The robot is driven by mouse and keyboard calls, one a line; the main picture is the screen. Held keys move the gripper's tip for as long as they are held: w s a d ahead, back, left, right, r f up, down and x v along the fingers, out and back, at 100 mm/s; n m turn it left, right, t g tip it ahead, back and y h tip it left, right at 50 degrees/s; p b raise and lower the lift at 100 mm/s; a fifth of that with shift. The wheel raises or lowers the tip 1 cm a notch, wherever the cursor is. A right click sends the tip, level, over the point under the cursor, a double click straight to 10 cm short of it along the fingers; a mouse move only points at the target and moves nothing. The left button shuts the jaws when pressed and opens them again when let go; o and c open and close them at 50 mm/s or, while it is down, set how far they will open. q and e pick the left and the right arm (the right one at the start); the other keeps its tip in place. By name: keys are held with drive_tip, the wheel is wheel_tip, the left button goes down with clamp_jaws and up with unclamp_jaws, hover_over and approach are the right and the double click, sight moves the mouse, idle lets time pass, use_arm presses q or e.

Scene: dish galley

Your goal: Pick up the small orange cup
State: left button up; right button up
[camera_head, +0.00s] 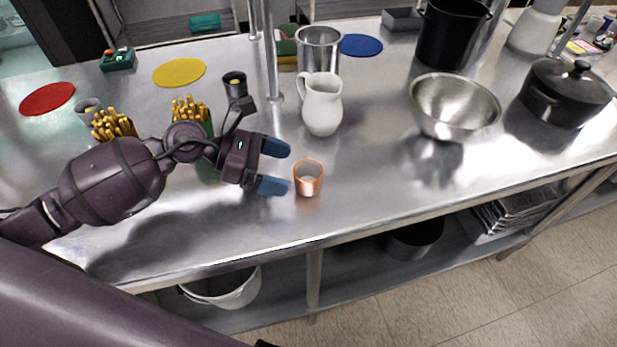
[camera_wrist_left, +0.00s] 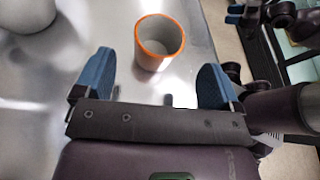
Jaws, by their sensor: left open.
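The small orange cup (camera_head: 308,181) stands upright on the steel counter, near its front edge. It has an orange rim and a pale inside, and looks empty. In the left wrist view the cup (camera_wrist_left: 158,46) stands ahead of the fingertips, roughly midway between them. My left gripper (camera_head: 275,166) is open, with its blue fingers pointing right toward the cup, just left of it and apart from it. The gripper also shows in the left wrist view (camera_wrist_left: 152,78), with nothing between its fingers.
A white pitcher (camera_head: 322,108) stands just behind the cup. A steel bowl (camera_head: 452,108) and a black pot (camera_head: 563,95) are to the right. Containers of yellow sticks (camera_head: 113,125) stand near my left arm. The counter right of the cup is clear.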

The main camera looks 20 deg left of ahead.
sight(307, 171)
use_arm(q)
drive_tip(key=shift+r+x, duration=0.2)
drive_tip(key=shift+x, duration=1.2)
drive_tip(key=shift+r+x, duration=0.15)
drive_tip(key=shift+x, duration=1.25)
drive_tip(key=shift+w+d, duration=0.1)
drive_tip(key=shift+w, duration=0.05)
drive_tip(key=c, duration=1)
drive_tip(key=shift+c, duration=0.2)
